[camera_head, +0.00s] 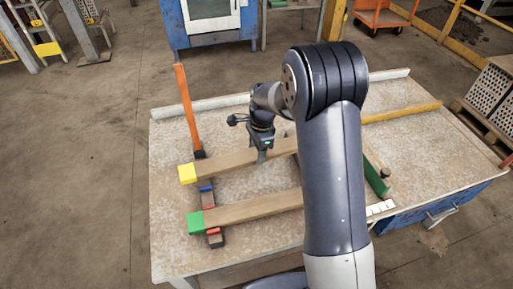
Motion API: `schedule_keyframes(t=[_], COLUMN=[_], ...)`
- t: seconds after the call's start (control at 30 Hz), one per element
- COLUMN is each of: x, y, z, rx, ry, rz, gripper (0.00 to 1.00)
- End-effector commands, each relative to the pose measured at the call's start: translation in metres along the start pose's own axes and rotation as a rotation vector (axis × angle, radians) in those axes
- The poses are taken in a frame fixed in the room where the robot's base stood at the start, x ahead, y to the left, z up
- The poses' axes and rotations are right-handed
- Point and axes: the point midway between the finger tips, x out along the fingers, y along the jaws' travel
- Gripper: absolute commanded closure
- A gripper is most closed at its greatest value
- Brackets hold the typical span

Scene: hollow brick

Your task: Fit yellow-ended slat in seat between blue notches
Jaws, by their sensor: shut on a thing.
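The yellow-ended slat (232,162) is a long brown bar with a yellow block at its left end. My gripper (262,157) is shut on it, right of the yellow end. The slat lies across a dark crosspiece (208,201) at the left, which has blue marks (206,188) just in front of the slat. A second blue mark is not visible behind it. I cannot tell whether the slat rests in the seat or is held above it. My arm hides the slat's right part.
A green-ended slat (255,208) lies in front, crossing the crosspiece near red marks (213,231). An orange post (184,105) stands at the crosspiece's far end. The table's (170,225) left side is clear.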

Motion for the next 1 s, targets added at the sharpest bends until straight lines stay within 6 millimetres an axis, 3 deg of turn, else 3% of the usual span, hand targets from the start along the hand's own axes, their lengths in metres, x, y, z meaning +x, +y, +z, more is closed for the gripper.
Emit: schedule_keyframes(t=[0.3,1.0], x=[0.035,0.031], y=[0.0,0.0], z=[-0.004,-0.004], rx=[0.0,0.07], ry=[0.0,0.0], rz=[-0.002,-0.01], gripper=[0.79,0.79])
